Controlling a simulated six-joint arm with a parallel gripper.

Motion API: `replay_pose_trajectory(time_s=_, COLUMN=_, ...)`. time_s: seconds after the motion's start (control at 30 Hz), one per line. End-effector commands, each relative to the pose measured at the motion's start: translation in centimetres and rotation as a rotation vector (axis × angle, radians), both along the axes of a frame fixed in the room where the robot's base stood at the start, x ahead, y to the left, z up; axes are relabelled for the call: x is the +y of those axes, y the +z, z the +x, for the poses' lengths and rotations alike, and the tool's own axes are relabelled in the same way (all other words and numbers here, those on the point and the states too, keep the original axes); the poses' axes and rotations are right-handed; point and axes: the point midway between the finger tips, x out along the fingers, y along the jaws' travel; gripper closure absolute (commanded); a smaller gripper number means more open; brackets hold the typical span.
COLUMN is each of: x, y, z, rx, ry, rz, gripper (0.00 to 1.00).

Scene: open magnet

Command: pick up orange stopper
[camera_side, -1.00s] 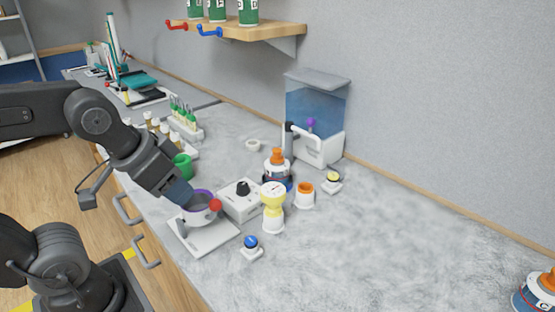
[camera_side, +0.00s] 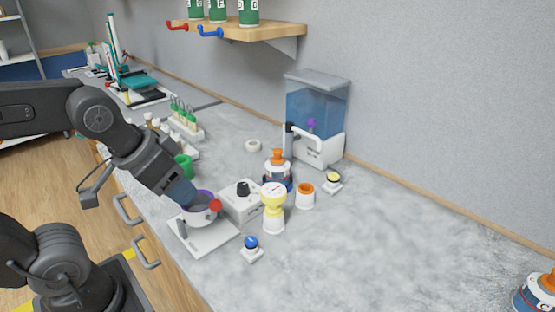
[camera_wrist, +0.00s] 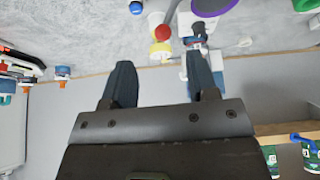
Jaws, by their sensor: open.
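An orange stopper (camera_side: 277,155) sits upright on a bottle (camera_side: 277,172) with a dark band, in the middle of the bench in the side view. Another orange-topped bottle (camera_side: 537,292) is cut off at the right edge. My gripper (camera_side: 184,194) is left of the middle bottle, tilted down close to a purple-rimmed pot (camera_side: 202,214). In the side view its tips are hard to make out. The wrist view shows my gripper (camera_wrist: 162,80) with its two fingers apart and nothing visibly held between them. I cannot clearly pick out the middle stopper there.
A wooden shelf (camera_side: 245,33) overhangs the back. The right bench is mostly clear.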

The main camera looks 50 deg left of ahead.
Motion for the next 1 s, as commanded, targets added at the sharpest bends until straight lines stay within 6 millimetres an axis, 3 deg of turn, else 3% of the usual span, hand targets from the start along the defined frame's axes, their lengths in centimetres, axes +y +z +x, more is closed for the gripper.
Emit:
replay_pose_trajectory(time_s=0.17, x=0.4, y=2.7, z=3.4, rx=0.052, ry=0.148, rz=-0.066, gripper=0.46)
replay_pose_trajectory(time_s=0.3, x=1.2, y=5.5, z=8.3, rx=0.122, ry=0.368, rz=-0.151, gripper=0.46)
replay_pose_trajectory(time_s=0.5, x=2.8, y=7.5, z=15.9, rx=0.219, ry=0.708, rz=-0.255, gripper=0.46)
replay_pose_trajectory(time_s=0.67, x=4.5, y=7.3, z=22.0, rx=0.284, ry=0.988, rz=-0.319, gripper=0.46)
replay_pose_trajectory(time_s=0.8, x=6.0, y=6.0, z=26.7, rx=0.332, ry=1.229, rz=-0.358, gripper=0.46)
replay_pose_trajectory(time_s=1.0, x=7.7, y=3.7, z=30.8, rx=0.369, ry=1.483, rz=-0.385, gripper=0.46)
